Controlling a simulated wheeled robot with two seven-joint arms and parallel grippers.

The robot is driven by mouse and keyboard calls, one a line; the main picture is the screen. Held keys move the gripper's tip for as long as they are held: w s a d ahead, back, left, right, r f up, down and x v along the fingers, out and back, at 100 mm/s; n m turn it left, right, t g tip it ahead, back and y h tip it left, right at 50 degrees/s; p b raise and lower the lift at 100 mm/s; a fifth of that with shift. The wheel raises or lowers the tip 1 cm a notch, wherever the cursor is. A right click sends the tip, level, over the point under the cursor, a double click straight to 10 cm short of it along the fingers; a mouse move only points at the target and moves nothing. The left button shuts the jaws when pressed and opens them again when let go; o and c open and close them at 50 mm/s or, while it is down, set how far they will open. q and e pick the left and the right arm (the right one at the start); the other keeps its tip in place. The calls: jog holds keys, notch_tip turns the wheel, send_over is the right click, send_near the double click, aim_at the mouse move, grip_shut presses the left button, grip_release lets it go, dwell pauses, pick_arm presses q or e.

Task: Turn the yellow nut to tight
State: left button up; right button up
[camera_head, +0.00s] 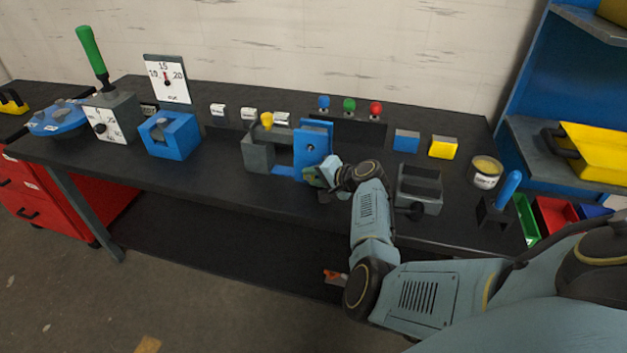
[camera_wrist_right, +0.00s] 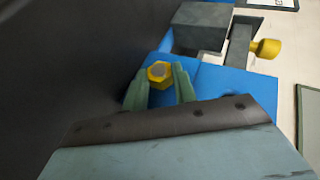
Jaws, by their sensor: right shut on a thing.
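The yellow nut (camera_wrist_right: 160,73) shows in the right wrist view as a hex head with a grey centre, against the blue block (camera_wrist_right: 205,80). My right gripper (camera_wrist_right: 162,80) is shut on it, with one green finger on each side. In the head view my right gripper (camera_head: 314,178) is at the front lower right of the upright blue block (camera_head: 313,143), and it hides the nut there. My left gripper is not in view.
Left of the blue block stands a grey vise-like fixture (camera_head: 258,153) with a yellow knob (camera_head: 267,119). A grey open box (camera_head: 420,187) with a black knob sits right of my right wrist. A dial gauge (camera_head: 166,79) stands at the back left.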

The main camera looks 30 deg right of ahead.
jog(key=shift+f+t+b, duration=0.2)
jog(key=shift+t+b, duration=0.1)
jog(key=shift+b, duration=0.15)
jog(key=o, duration=1)
jog(key=p+v, duration=0.2)
jog(key=v, duration=1.1)
jog(key=shift+s+d, duration=0.25)
